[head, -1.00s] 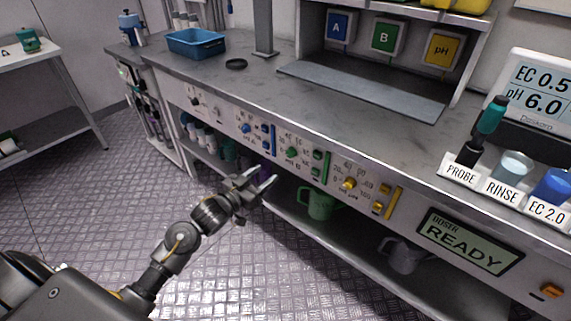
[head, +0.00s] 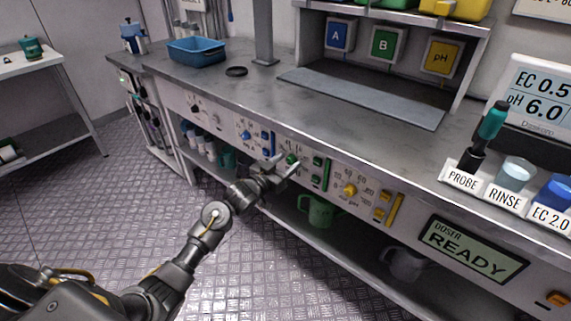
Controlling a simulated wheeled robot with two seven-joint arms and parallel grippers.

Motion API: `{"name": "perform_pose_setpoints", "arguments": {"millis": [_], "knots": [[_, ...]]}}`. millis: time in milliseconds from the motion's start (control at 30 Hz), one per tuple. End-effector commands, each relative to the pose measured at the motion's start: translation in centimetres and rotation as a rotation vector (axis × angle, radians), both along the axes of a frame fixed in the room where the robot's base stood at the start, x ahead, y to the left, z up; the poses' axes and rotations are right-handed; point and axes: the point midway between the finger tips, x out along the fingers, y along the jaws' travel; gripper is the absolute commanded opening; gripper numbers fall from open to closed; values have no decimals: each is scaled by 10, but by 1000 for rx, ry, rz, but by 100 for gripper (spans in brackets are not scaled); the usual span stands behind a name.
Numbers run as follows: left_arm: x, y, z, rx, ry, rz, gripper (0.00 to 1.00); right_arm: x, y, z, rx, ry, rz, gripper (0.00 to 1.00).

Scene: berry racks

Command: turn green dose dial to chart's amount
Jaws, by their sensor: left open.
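The green dose dial (head: 292,159) is on the bench's front panel, between the blue dial (head: 247,135) and the yellow dial (head: 350,190). My left gripper (head: 284,165) is open, with its fingertips at the green dial in this view. I cannot tell whether they touch it. The dial's scale is partly hidden and too small to read. Green buttons (head: 317,161) sit right of the dial. The doser display (head: 472,248) reads READY. No dose chart is readable in this view. My right gripper is not in view.
A green jug (head: 317,209) and a grey jug (head: 405,263) stand on the shelf below the panel. A blue tray (head: 197,51) and a black ring (head: 236,71) lie on the bench top. The probe, rinse and EC 2.0 cups stand at the right. The floor at left is clear.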

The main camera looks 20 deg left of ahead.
Motion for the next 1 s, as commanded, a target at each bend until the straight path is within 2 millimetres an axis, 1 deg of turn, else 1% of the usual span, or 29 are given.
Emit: {"name": "perform_pose_setpoints", "arguments": {"millis": [267, 367, 600, 833, 1000], "knots": [[1, -1, 0, 0, 0, 0, 51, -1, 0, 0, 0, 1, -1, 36], [1, -1, 0, 0, 0, 0, 39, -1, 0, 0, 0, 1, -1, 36], [1, 0, 0, 0, 0, 0, 8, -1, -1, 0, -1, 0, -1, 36], [1, 0, 0, 16, -5, 0, 8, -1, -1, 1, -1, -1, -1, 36], [1, -1, 1, 79, -24, -2, 8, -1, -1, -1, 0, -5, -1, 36]]}}
